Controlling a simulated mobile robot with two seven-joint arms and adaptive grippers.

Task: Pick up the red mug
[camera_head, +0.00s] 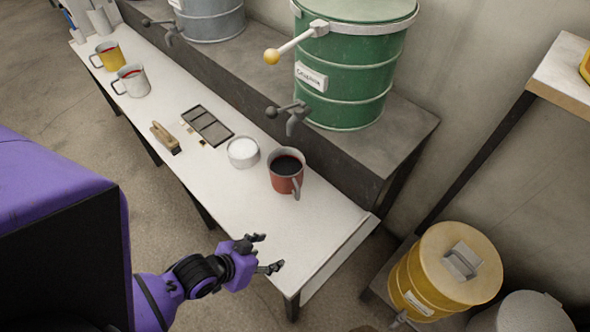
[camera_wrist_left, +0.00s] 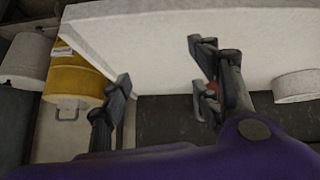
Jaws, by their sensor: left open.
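The red mug (camera_head: 283,185) stands upright on the white bench (camera_head: 245,208), near its right end, with dark liquid inside. In the left wrist view the two fingers of the left gripper (camera_wrist_left: 160,72) are spread. A small red patch shows behind the right finger there; most of what it belongs to is hidden. My right gripper is not in view.
A white bowl (camera_head: 243,153) stands close left of the mug. A brush (camera_head: 165,138) and dark tray (camera_head: 207,125) lie farther left, then a white mug (camera_head: 131,81) and a yellow mug (camera_head: 109,56). A green drum (camera_head: 345,80) with a tap stands behind on a raised shelf.

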